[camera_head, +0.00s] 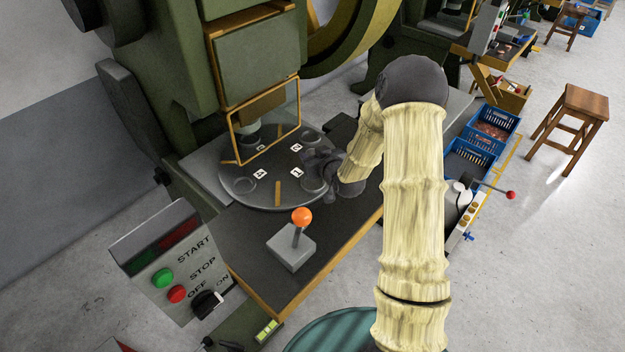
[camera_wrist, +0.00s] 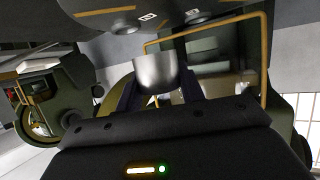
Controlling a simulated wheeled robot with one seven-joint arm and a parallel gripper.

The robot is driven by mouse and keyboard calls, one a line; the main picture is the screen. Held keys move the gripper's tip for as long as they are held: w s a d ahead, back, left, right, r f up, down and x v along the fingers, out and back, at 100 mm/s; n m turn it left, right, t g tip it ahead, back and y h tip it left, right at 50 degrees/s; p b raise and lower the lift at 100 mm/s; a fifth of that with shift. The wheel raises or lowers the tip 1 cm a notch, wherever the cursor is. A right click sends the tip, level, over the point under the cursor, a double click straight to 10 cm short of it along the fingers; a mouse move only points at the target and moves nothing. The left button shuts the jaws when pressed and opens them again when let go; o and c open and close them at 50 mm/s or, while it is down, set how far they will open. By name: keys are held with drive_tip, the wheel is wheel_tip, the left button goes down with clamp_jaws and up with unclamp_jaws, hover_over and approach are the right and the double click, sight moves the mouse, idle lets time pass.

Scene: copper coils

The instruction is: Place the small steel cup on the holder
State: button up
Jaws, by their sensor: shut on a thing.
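The small steel cup (camera_wrist: 156,72) is between the two fingers of my gripper (camera_wrist: 157,92) in the wrist view, which looks upside down. In the head view my gripper (camera_head: 322,168) is at the right edge of the round grey plate (camera_head: 262,190), and I cannot make out the cup there.
A yellow-framed clear guard (camera_head: 265,125) stands over the back of the plate under the green press (camera_head: 258,55). An orange-knobbed lever box (camera_head: 292,247) is on the table in front. A START/STOP panel (camera_head: 180,265) is at left, blue crates (camera_head: 470,160) at right.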

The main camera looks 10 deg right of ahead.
hover_over(313, 184)
drive_tip(key=shift+w+d+f, duration=0.1)
drive_tip(key=shift+w+f, duration=0.05)
drive_tip(key=shift+f, duration=2.2)
wheel_tip(313, 184, down, 4)
drive_tip(key=shift+f, duration=0.15)
drive_tip(key=shift+f+b, duration=0.3)
drive_tip(key=shift+b, duration=0.05)
